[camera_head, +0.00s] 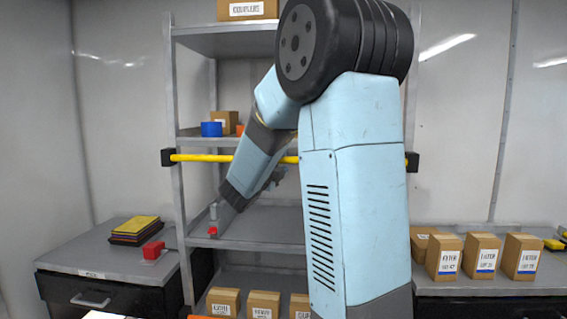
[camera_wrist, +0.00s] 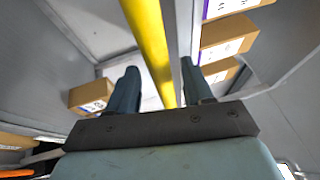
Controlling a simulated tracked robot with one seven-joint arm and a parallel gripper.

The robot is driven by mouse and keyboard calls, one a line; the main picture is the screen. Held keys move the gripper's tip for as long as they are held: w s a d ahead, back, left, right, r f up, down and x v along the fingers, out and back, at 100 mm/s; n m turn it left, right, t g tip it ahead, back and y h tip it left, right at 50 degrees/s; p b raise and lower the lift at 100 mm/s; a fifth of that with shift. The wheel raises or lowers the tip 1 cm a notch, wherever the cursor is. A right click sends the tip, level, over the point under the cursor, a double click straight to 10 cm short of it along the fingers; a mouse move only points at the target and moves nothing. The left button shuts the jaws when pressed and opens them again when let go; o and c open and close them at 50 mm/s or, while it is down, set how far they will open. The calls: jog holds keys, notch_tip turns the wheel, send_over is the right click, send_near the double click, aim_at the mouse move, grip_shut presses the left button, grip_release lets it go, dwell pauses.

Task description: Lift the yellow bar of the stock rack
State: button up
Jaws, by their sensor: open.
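The yellow bar (camera_head: 200,157) runs level across the front of the stock rack (camera_head: 172,95), between black end blocks on its posts. My arm hides part of its middle and right. In the wrist view the bar (camera_wrist: 148,38) slants down the picture, wide at the top and narrower lower down. My gripper (camera_wrist: 160,68) is open there, with one dark finger on each side of the bar in the picture. I cannot tell whether the bar lies at finger depth or beyond, and no contact is clear.
The rack shelves hold a blue item (camera_head: 211,129) and cardboard boxes (camera_head: 263,304). A red item (camera_head: 153,250) and a yellow-topped stack (camera_head: 136,226) sit on the left cabinet. Several boxes (camera_head: 484,256) stand on the right counter. Boxes (camera_wrist: 228,38) also show right of the fingers.

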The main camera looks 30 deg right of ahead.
jog(key=v, duration=1.2)
jog(key=shift+w, duration=0.1)
jog(key=s+a+r+n+t+y, duration=0.15)
jog(key=a+n+t+y, duration=0.35)
jog(key=a+n+y, duration=1)
jog(key=s+d+f+n+g, duration=0.1)
jog(key=s+f+n+g, duration=0.2)
jog(key=s+n, duration=0.2)
jog(key=s+d+f+n+g+y, duration=0.1)
jog(key=s+n, duration=0.4)
jog(key=s, duration=0.6)
jog(key=s+d+f+n+g+y, duration=0.1)
jog(key=s+d+f+n+g, duration=0.2)
jog(key=s+f+n+g, duration=0.2)
jog(key=s, duration=0.3)
jog(key=shift+n+g, duration=0.4)
